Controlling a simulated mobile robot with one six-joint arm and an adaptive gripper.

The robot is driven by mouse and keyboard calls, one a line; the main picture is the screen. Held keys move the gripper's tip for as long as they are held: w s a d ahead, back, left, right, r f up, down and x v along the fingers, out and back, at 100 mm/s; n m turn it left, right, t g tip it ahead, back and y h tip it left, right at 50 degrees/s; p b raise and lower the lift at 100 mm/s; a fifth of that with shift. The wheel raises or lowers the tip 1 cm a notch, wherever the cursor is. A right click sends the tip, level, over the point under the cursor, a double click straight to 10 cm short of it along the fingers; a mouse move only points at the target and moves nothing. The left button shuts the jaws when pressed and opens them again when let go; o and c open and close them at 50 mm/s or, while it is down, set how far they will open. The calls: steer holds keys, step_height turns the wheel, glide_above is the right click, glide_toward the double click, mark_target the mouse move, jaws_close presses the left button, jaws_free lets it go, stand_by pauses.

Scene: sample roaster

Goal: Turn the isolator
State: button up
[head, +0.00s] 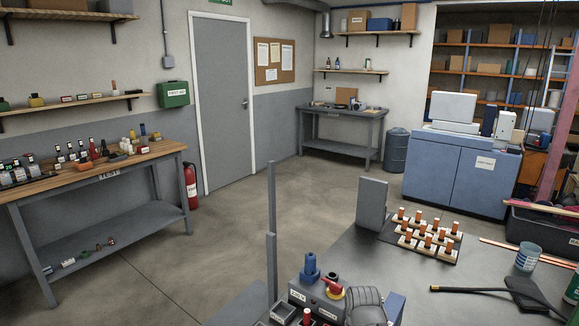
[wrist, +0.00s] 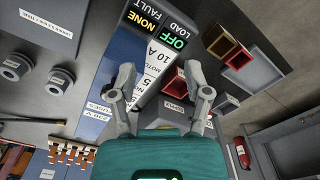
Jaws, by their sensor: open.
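In the head view a red rotary handle on a yellow plate (head: 334,292), which looks like the isolator, sits on a grey labelled box (head: 318,298) at the bottom of the picture. In the wrist view my gripper (wrist: 158,80) is open and empty, its two fingers spread in front of a panel (wrist: 155,60) reading NONE, OFF and 10 A. A bit of red (wrist: 170,79) shows between the fingers, close to the right one; I cannot tell whether it is the isolator handle. My gripper does not show in the head view.
A blue knobbed part (head: 310,270) and a grey ribbed motor (head: 366,306) stand beside the handle. Open floor lies beyond.

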step_height(320, 180, up, 7)
steer(key=p, duration=0.6)
steer(key=shift+r, duration=0.15)
stand_by(1.1)
